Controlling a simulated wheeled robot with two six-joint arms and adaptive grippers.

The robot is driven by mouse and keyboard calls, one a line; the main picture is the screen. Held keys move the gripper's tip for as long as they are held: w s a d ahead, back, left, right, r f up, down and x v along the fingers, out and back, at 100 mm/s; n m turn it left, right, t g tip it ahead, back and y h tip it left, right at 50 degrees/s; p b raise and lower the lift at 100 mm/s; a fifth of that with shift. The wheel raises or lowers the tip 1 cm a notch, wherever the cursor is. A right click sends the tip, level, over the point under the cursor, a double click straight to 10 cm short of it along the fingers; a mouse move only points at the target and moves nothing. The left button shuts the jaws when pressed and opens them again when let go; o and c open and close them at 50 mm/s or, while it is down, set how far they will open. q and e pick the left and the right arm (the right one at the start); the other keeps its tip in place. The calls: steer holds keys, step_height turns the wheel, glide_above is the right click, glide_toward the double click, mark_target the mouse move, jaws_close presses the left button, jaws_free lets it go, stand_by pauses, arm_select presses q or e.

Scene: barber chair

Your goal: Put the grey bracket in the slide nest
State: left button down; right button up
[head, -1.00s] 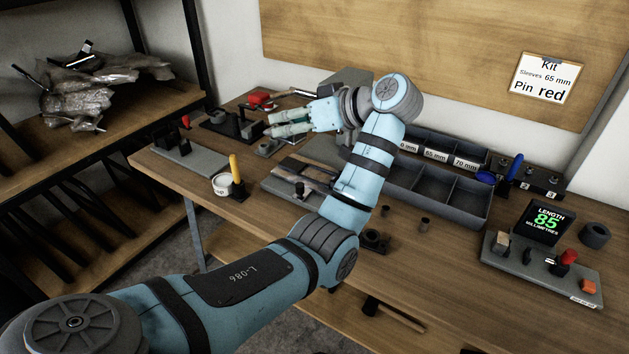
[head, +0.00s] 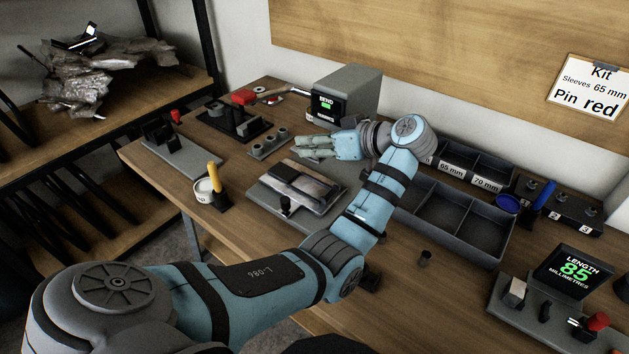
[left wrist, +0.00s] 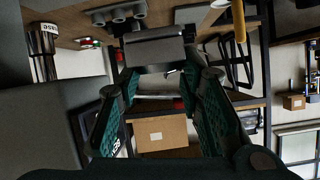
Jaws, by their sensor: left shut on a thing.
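My left gripper (head: 308,148) is over the back of the bench, with its fingers pointing left in the head view. It is shut on a grey block-like part, which I take for the grey bracket (left wrist: 155,50); it spans the fingertips in the left wrist view. In the head view I cannot make the bracket out clearly. The slide fixture (head: 325,195), a grey plate with a dark-topped slide block and a black knob, lies in front of and below the gripper. Its nest is not clearly visible. My right gripper is out of view.
A grey box with a small display (head: 350,92) stands close behind the gripper. A black stand with a red part (head: 238,120) and a small block with several round posts (head: 268,143) are to the left. A yellow-handled tool (head: 214,180) stands in front; divided bins (head: 460,220) are right.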

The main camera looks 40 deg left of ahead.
arm_select(q)
glide_above(316, 190)
step_height(316, 190, down, 6)
steer(key=shift+w+b, duration=0.1)
steer(key=shift+b, duration=0.3)
steer(key=f, duration=0.2)
steer(key=f+b, duration=0.1)
steer(key=f, duration=0.1)
steer(key=shift+s+f, duration=0.2)
steer(key=shift+f, duration=0.05)
steer(key=shift+w, duration=0.1)
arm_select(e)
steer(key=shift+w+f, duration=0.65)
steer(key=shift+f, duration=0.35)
arm_select(q)
steer(key=shift+f, duration=0.15)
steer(key=c, duration=1.1)
jaws_free()
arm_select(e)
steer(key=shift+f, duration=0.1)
